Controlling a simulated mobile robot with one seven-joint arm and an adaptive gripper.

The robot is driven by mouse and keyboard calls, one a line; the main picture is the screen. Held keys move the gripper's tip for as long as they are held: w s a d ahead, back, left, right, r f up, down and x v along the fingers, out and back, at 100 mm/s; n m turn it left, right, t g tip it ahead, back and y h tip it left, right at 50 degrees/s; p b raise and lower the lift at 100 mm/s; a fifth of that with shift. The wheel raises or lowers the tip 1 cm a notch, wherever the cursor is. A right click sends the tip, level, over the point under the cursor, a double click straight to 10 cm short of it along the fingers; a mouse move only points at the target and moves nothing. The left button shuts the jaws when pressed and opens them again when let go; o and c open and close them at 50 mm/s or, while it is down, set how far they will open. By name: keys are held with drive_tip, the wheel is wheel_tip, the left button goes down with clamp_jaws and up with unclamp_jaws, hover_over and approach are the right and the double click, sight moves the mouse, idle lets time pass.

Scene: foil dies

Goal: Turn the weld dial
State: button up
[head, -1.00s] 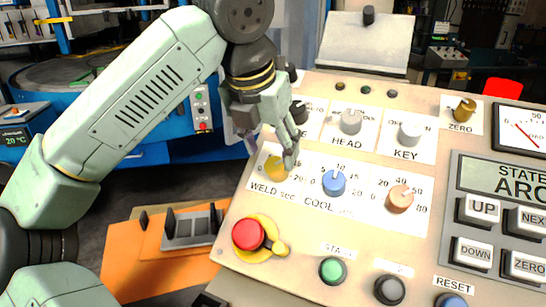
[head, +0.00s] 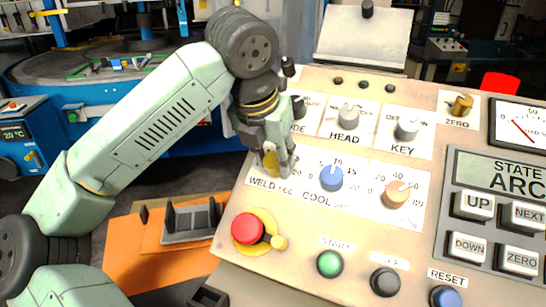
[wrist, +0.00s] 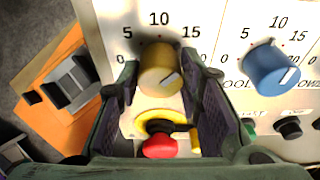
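The weld dial is a yellow knob (wrist: 160,68) on the panel's "WELD sec" scale. In the head view the dial (head: 270,164) is partly covered by my gripper (head: 280,168). In the wrist view my gripper (wrist: 163,88) has its two dark fingers apart, one on the left and one on the right of the dial. The fingertips reach alongside the knob. A small gap seems to show on the left; contact on the right is hard to tell.
The blue cool dial (head: 331,177) sits close to the right of the weld dial, with a copper dial (head: 396,194) beyond. A red emergency button (head: 247,228) on a yellow base is just below. HEAD (head: 348,117) and KEY (head: 407,129) knobs stand above.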

drive_tip(key=c, duration=0.6)
drive_tip(key=shift+f, duration=0.1)
drive_tip(key=n+b, duration=0.3)
drive_tip(key=b, duration=0.1)
drive_tip(key=shift+a+f+h, duration=0.1)
drive_tip(key=shift+h, duration=0.3)
drive_tip(key=shift+n+h+b, duration=0.6)
drive_tip(key=shift+n+b, duration=1.15)
drive_tip(key=shift+n, duration=0.85)
drive_tip(key=shift+r, duration=0.2)
drive_tip(key=o, duration=1.1)
drive_tip(key=shift+a, duration=0.1)
